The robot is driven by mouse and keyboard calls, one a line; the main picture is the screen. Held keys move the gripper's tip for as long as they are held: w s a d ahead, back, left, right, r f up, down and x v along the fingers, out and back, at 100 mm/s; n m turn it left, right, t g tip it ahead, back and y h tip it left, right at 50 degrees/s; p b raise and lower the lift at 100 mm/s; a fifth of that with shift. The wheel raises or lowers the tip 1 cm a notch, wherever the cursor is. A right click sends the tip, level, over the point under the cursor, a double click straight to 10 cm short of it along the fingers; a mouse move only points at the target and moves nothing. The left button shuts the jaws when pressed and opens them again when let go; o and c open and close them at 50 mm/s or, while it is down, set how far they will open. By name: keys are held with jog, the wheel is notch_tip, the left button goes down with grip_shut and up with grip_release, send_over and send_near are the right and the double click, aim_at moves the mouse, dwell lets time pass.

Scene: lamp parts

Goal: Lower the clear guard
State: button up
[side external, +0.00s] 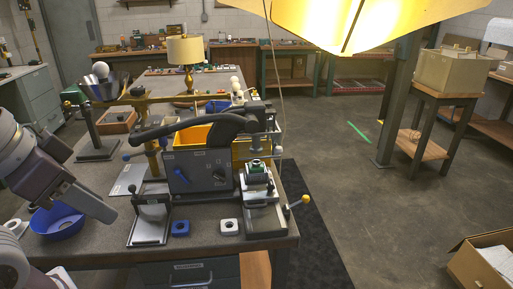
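I cannot clearly pick out the clear guard. A small upright panel (152,212) on a flat base plate (150,234) stands at the front of the bench and may be it. It looks raised and slightly tilted, but its see-through part is hard to make out. My gripper (108,213) is at the left, at the end of a purple-grey arm part, over the bench's left front. It is left of the panel and apart from it. Its fingers are not distinct, and I see nothing held.
A grey box (205,173) with a blue lever and a black knob stands behind the panel, under a long black handle (185,127). A blue bowl (57,222) is at the left. A vise (260,195) stands right.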

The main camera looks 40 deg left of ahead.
aim_at(279, 153)
jog(key=shift+o, duration=0.5)
jog(key=shift+o, duration=0.9)
jog(key=shift+w+a, duration=0.15)
jog(key=w+a+f+m+g+y, duration=0.15)
jog(key=w+a+m+y, duration=0.25)
jog(key=w+m, duration=0.45)
jog(key=w+a+f+m+y, duration=0.35)
jog(key=w+m+y, duration=0.2)
jog(key=w, duration=0.65)
jog(key=w+d+f+m+t, duration=0.45)
jog(key=w+d+m, duration=0.25)
jog(key=w+m, duration=0.25)
jog(key=w+d+f+m+t, duration=0.3)
jog(key=w+d+m+t, duration=0.3)
jog(key=w+d+m, duration=0.3)
jog(key=shift+n+y, duration=0.25)
jog(key=shift+n, duration=0.3)
jog(key=x, duration=0.7)
jog(key=shift+a, duration=0.2)
jog(key=shift+w+a, duration=0.25)
jog(key=shift+w, duration=0.15)
